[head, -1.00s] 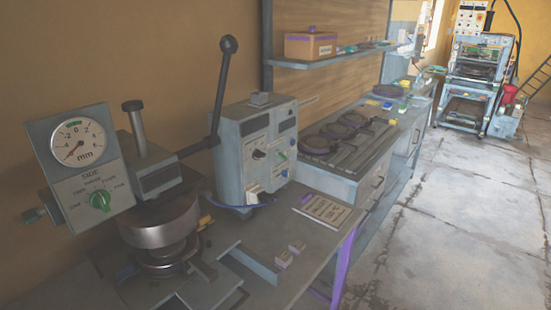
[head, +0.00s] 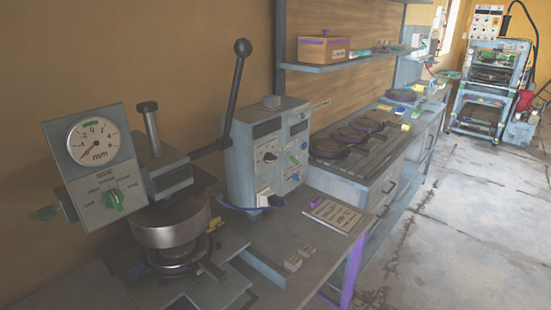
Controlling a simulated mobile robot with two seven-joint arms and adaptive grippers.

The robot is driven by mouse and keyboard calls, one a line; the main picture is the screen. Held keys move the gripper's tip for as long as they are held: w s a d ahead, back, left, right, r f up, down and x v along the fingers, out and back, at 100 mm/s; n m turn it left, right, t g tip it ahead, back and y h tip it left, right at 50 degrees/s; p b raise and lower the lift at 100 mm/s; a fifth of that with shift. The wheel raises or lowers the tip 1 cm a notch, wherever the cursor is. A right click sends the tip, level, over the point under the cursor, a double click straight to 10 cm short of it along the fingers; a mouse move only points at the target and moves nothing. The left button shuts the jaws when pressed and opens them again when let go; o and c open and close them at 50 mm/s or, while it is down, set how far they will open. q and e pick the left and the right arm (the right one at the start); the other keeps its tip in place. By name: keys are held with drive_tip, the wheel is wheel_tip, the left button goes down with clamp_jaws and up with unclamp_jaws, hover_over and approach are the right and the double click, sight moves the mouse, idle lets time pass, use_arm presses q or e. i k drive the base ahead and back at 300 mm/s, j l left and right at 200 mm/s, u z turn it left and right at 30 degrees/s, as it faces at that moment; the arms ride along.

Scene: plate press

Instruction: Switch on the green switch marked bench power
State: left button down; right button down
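A grey control box (head: 238,163) stands on the bench in the middle of the head view. Its front carries a dark knob (head: 270,157), a small green control (head: 293,159) and small labels too blurred to read. I cannot tell whether the green control is the bench power switch, or its position. A larger green rotary knob (head: 114,199) sits on the gauge panel (head: 95,170) at the left, under the round mm dial (head: 92,141); its markings look like a selector scale. Neither of my grippers is in view.
A press with a long black lever (head: 234,95) stands left of the box. A blue cable loops at the box's foot. A labelled card (head: 333,215) and small blocks (head: 293,263) lie on the bench. Round dark plates (head: 325,148) lie beyond. The floor (head: 465,230) at right is clear.

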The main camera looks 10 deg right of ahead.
sight(289, 156)
drive_tip(key=i+l+u, duration=0.15)
drive_tip(key=l, duration=0.25)
drive_tip(key=i+l+u, duration=0.15)
drive_tip(key=l, duration=0.25)
drive_tip(key=i+l+u, duration=0.1)
drive_tip(key=l, duration=0.3)
drive_tip(key=i+l+u, duration=0.15)
drive_tip(key=l, duration=0.25)
